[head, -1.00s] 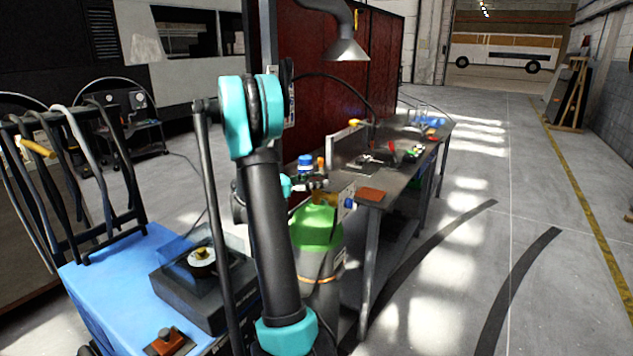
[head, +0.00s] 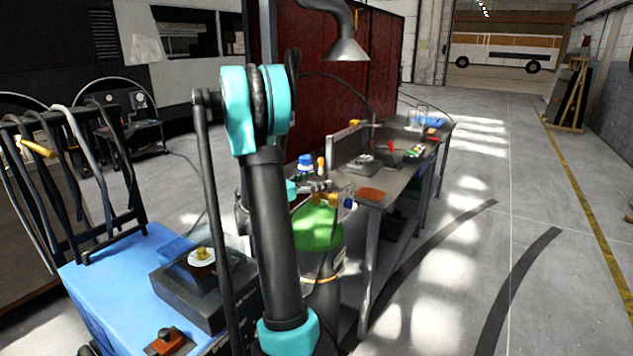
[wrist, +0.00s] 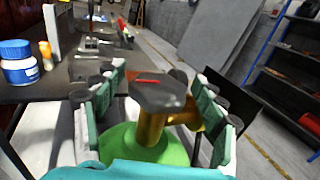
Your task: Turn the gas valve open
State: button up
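The gas cylinder (head: 318,232) has a green top and stands beside the near end of the workbench, partly hidden by my arm in the head view. In the wrist view its green shoulder (wrist: 175,152) shows below a brass valve body (wrist: 150,128). On top is the dark grey valve knob (wrist: 160,95) with a red mark. My gripper (wrist: 158,82) is open, with one green-padded finger on each side of the knob. Gaps show between the knob and both fingers. In the head view my gripper (head: 316,186) is small, above the cylinder and partly hidden.
The metal workbench (head: 372,192) holds tools and a white bottle with a blue cap (wrist: 18,62), left of my gripper. A blue cart (head: 110,285) stands at the left. A blue shelf rack (wrist: 270,60) is at the right in the wrist view.

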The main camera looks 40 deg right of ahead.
jog(key=a, duration=1.2)
dwell(0.4)
